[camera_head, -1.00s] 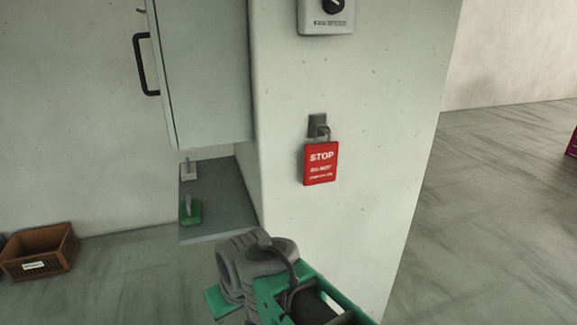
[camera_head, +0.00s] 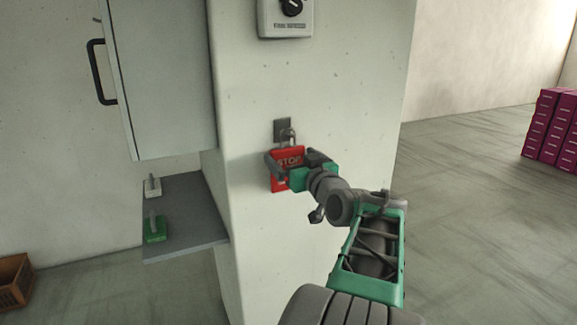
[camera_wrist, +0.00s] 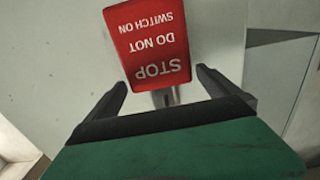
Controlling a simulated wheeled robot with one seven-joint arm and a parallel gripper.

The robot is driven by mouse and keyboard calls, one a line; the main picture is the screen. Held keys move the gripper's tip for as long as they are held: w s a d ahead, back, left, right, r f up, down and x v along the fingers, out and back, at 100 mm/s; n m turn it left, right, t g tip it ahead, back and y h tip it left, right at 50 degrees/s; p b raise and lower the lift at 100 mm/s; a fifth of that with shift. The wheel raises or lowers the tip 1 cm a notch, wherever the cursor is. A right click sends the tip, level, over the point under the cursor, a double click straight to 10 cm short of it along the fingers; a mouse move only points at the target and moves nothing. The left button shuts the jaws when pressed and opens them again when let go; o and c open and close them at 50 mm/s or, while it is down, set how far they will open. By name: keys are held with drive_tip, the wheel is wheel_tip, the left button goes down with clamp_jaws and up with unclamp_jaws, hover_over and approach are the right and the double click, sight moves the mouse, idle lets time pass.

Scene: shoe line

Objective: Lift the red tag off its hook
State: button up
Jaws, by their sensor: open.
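The red tag (camera_head: 289,157) with white STOP lettering hangs from a grey hook plate (camera_head: 282,129) on the pale pillar in the head view. A grey loop at its top goes over the hook. My gripper (camera_head: 292,162) is in front of the tag and hides part of it. In the wrist view the red tag (camera_wrist: 148,42) appears upside down, its STOP end between the two dark fingers (camera_wrist: 162,84) of my gripper. The fingers stand apart on either side of it. A gap shows on each side, and I see no contact.
A grey cabinet (camera_head: 163,75) with a black handle is left of the pillar (camera_head: 330,85), above a shelf (camera_head: 190,232) holding a green item (camera_head: 155,228) and a pale item (camera_head: 152,186). A switch box (camera_head: 287,18) is above the hook. Magenta boxes (camera_head: 548,125) stand far right.

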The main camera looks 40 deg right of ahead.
sight(289, 155)
drive_tip(key=x, duration=0.3)
drive_tip(key=shift+d, duration=0.1)
drive_tip(key=shift+c, duration=0.2)
drive_tip(key=c, duration=1.1)
